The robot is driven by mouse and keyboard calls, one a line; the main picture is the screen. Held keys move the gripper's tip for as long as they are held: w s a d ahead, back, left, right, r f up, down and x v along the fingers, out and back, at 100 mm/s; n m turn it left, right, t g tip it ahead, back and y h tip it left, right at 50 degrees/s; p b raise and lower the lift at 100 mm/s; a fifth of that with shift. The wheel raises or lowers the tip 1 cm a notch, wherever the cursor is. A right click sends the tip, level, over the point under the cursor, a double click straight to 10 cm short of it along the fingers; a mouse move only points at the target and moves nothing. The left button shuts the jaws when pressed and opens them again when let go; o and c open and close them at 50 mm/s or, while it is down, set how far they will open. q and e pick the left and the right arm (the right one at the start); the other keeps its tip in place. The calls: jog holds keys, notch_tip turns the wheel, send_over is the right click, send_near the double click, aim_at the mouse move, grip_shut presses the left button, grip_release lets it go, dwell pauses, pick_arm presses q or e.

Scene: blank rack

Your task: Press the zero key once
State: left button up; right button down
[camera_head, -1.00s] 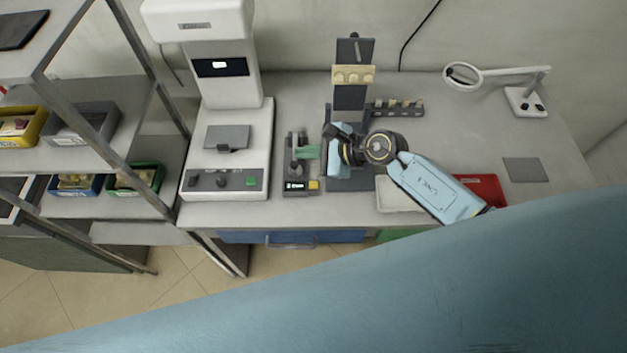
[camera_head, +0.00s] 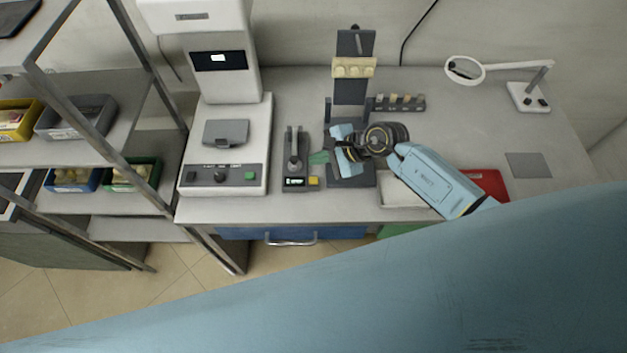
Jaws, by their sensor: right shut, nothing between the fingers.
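A small dark gauge (camera_head: 296,163) stands on the bench with a lit display at its front. A yellow key (camera_head: 314,182) sits at its front right corner; its label is too small to read. My right gripper (camera_head: 318,158) is shut and empty. Its green fingertips point left, just right of the gauge's post and behind the yellow key in the picture. They look apart from the key, but their height above it is hard to tell. My left gripper is not in view.
A large white machine (camera_head: 225,150) with a green button stands left of the gauge. A dark stand (camera_head: 350,92) rises behind my right gripper. A red tray (camera_head: 489,184) and a magnifier lamp (camera_head: 530,96) are to the right. A shelf rack (camera_head: 165,92) is at the left.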

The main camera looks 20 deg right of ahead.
jog(key=b, duration=0.4)
send_over(309, 177)
jog(key=s+d, duration=0.2)
jog(key=f, duration=0.5)
jog(key=shift+w+f, duration=0.2)
jog(key=shift+f+b, duration=0.35)
jog(key=shift+f, duration=0.1)
dwell(0.7)
jog(key=shift+f+b, duration=0.4)
jog(key=shift+b, duration=0.1)
jog(key=shift+f+b, duration=0.45)
jog(key=shift+b, duration=0.05)
dwell(0.4)
jog(key=shift+r, duration=0.15)
jog(key=shift+r+p, duration=0.7)
jog(key=shift+r, duration=0.05)
